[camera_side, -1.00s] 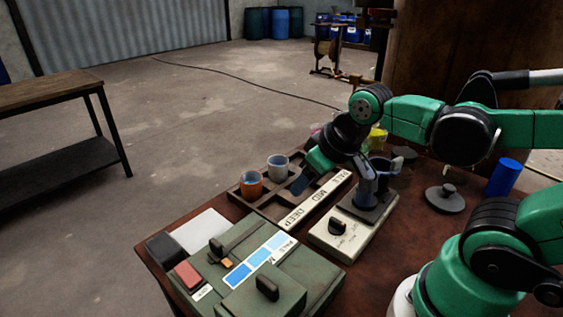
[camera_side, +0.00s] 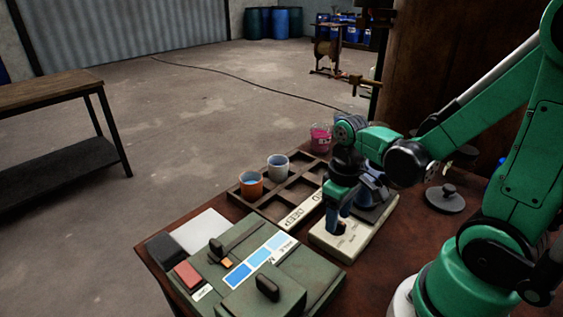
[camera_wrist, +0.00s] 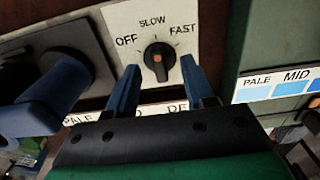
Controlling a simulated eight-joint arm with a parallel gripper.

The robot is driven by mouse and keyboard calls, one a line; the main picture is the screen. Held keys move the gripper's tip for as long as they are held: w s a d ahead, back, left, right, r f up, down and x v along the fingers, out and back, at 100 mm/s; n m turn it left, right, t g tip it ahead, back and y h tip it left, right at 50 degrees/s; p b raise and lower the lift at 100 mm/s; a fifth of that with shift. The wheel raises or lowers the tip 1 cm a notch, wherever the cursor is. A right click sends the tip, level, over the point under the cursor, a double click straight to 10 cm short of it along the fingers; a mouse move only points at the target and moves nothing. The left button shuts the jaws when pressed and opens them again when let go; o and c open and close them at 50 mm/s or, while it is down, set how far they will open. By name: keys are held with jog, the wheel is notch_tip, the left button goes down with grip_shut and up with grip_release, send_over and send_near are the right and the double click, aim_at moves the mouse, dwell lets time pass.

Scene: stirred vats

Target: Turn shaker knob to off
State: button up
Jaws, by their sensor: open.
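The shaker (camera_side: 358,238) is a cream box with a dark platform. Its black knob (camera_wrist: 159,58) sits in the wrist view among the labels OFF at left, SLOW at top and FAST at right. My gripper (camera_wrist: 160,72) is open, with one blue finger on each side of the knob's lower part; contact cannot be told. In the side view my gripper (camera_side: 338,218) points down at the knob and mostly hides it.
A blue vessel (camera_wrist: 62,82) stands on the shaker's platform, close to my gripper. A wooden rack (camera_side: 268,207) holds an orange cup (camera_side: 251,186) and a grey cup (camera_side: 278,167). A green box (camera_side: 265,285) with blue swatches lies in front. A pink jar (camera_side: 320,138) stands behind.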

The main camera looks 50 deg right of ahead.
jog(key=shift+f, duration=0.35)
grip_shut()
jog(key=shift+n, duration=0.3)
jog(key=n, duration=0.5)
jog(key=shift+n, duration=0.3)
jog(key=n, duration=0.5)
jog(key=shift+n, duration=0.3)
dwell(0.4)
